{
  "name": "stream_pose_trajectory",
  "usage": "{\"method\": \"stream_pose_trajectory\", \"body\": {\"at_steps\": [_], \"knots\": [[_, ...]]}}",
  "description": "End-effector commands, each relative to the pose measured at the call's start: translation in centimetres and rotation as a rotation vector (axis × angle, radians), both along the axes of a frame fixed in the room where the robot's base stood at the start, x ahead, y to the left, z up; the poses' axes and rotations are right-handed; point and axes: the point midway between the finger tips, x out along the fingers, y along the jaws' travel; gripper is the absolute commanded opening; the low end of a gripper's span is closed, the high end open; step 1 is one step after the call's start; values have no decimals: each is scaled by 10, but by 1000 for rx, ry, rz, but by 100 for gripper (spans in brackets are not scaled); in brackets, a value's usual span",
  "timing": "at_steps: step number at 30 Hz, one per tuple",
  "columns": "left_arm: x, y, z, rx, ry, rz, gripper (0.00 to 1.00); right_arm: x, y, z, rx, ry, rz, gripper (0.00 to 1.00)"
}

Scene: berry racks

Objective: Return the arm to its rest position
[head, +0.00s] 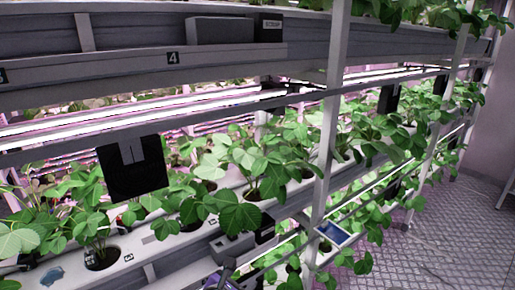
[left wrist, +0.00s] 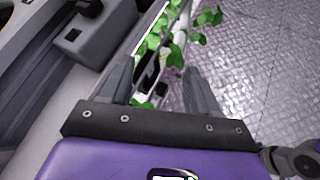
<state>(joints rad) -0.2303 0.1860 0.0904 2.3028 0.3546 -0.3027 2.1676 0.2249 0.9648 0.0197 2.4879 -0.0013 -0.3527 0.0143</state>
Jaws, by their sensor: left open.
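My left gripper (left wrist: 160,80) shows in the left wrist view with its two grey fingers apart and nothing between them. Beyond the fingers are green leaves and a rack edge, with the floor to the right. In the head view only a small part of the left gripper (head: 221,279) shows at the bottom edge, in front of the lower rack tier, and its fingers cannot be made out clearly there. My right gripper is in neither view.
A rack with leafy plants in a white trough (head: 130,262) fills most of the head view. A white upright post (head: 322,150) stands near the middle. A grey box (head: 232,246) sits on the lower rail. Patterned floor (head: 450,235) is free at the right.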

Motion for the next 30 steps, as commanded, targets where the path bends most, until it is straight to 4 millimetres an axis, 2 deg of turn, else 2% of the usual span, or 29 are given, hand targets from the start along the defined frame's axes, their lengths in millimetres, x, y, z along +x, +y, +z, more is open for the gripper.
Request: {"method": "stream_pose_trajectory", "body": {"at_steps": [5,8,11,15,17,21,25,30], "knots": [[-5,9,-51,221,20,-133,61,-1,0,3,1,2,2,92],[-12,17,-88,370,34,-247,61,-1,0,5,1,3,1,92],[-27,26,-133,545,49,-415,61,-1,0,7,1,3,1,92],[-57,38,-195,764,55,-703,61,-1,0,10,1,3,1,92],[-73,42,-219,838,50,-835,61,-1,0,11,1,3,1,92],[-117,50,-269,968,5,-1162,61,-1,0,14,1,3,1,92],[-160,53,-304,1032,-80,-1454,61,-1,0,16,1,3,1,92],[-204,53,-330,1051,-210,-1725,61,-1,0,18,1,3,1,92]]}}
